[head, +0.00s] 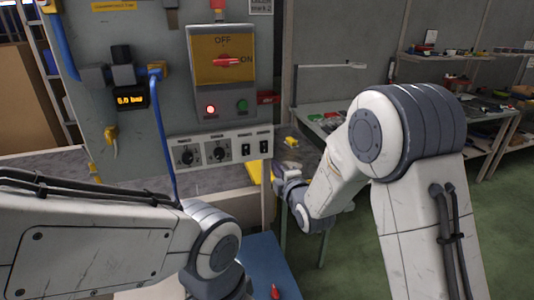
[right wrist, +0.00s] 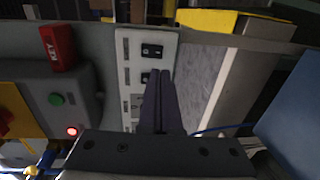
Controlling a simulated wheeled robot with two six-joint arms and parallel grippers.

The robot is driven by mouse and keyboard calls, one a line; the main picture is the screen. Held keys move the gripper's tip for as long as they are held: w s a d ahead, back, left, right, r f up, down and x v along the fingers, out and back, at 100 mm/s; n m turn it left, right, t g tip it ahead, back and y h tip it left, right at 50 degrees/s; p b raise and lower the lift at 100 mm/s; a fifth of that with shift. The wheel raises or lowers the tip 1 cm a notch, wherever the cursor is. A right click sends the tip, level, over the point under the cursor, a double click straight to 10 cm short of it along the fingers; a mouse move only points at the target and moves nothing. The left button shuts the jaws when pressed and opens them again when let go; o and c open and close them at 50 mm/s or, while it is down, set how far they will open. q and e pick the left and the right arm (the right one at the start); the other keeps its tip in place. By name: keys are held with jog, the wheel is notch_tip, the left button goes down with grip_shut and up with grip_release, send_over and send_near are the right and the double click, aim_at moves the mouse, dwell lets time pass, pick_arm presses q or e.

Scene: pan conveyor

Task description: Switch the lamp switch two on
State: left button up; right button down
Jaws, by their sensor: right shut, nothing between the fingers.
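Two dark rocker switches, the left one (head: 248,148) and the right one (head: 264,146), sit at the right end of a white strip on the grey control panel. Their labels are too small to read. In the right wrist view the end switch (right wrist: 152,50) is clear, while the other switch (right wrist: 145,78) is partly hidden by my fingers. My right gripper (right wrist: 160,73) is shut and empty, its fingertips in front of the strip near the switches. I cannot tell whether they touch it. My left arm shows at the lower left, but its gripper is out of view.
Two rotary knobs, one (head: 187,155) beside another (head: 219,152), share the strip. Above are a red main handle (head: 228,62), a lit red lamp (head: 210,109) and a green button (head: 242,105). A red key box (right wrist: 57,47) is close by. Shelves (head: 455,55) stand at the right.

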pick_arm(q)
notch_tip(320, 180, up, 3)
jog(key=p, duration=0.3)
jog(key=shift+r, duration=0.2)
pick_arm(e)
jog(key=x, duration=0.9)
pick_arm(q)
jog(key=shift+f, duration=0.1)
pick_arm(e)
jog(key=shift+w+f+b, duration=0.15)
jog(key=shift+f+b, duration=0.25)
jog(key=shift+b, duration=0.75)
jog(key=shift+r, duration=0.3)
jog(key=shift+s+a+f, duration=0.1)
jog(key=shift+s+f, duration=0.1)
jog(key=shift+s, duration=0.25)
jog(key=b, duration=0.5)
send_near(264, 152)
jog(key=s+d+f, duration=0.2)
jog(key=s+f, duration=0.1)
jog(key=s, duration=0.3)
pick_arm(q)
notch_tip(264, 152, down, 7)
jog(key=s, duration=0.1)
jog(key=shift+d, duration=0.45)
pick_arm(e)
jog(key=shift+s+d+r, duration=0.1)
jog(key=shift+s+r, duration=0.05)
jog(key=shift+s, duration=0.1)
